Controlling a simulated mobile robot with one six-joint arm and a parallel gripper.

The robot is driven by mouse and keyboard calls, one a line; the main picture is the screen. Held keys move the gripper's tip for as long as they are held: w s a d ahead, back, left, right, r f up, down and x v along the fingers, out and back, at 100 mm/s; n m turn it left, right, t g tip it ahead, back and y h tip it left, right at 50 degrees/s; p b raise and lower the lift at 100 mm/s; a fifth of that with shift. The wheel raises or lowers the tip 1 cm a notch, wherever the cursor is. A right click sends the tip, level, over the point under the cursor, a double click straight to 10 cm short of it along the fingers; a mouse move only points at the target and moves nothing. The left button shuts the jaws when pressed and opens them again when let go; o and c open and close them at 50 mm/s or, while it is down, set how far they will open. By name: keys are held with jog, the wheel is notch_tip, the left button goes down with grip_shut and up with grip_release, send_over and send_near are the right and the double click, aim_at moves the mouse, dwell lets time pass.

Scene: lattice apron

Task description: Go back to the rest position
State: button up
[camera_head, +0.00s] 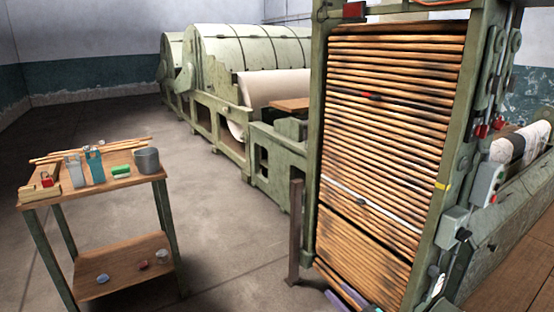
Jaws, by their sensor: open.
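No part of my gripper can be made out in the head view, so its place and hold do not show. A tall green frame (318,130) stands at the right, filled with a stack of horizontal wooden bars (390,110). One pale bar (370,200) crosses low in the stack. A small red and black item (370,96) sits against the bars higher up.
A wooden cart (120,184) at the left carries bottles, a grey pot (147,160) and a green block (121,171). Large green machines (225,50) line the back. Purplish bars (348,296) lie at the bottom edge. Concrete floor (225,220) is clear between cart and frame.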

jog(key=s+a+f+m+g+h+p, duration=0.25)
jog(key=a+f+m+h, duration=0.2)
jog(key=f+h, duration=0.45)
jog(key=s+d+f+m+g+h+p, duration=0.1)
jog(key=s+f+m+g+h+p, duration=0.15)
jog(key=s+f+g, duration=0.7)
jog(key=s+a+f+n+g, duration=0.1)
jog(key=s+g, duration=0.3)
jog(key=s, duration=1.1)
jog(key=s+a+f+n+g, duration=0.1)
jog(key=s+g, duration=0.4)
jog(key=s, duration=1.1)
jog(key=shift+s+a+f+n+y, duration=0.2)
jog(key=shift+f+n+y, duration=0.25)
jog(key=shift+n, duration=0.05)
jog(key=shift+c, duration=0.4)
dwell(1.6)
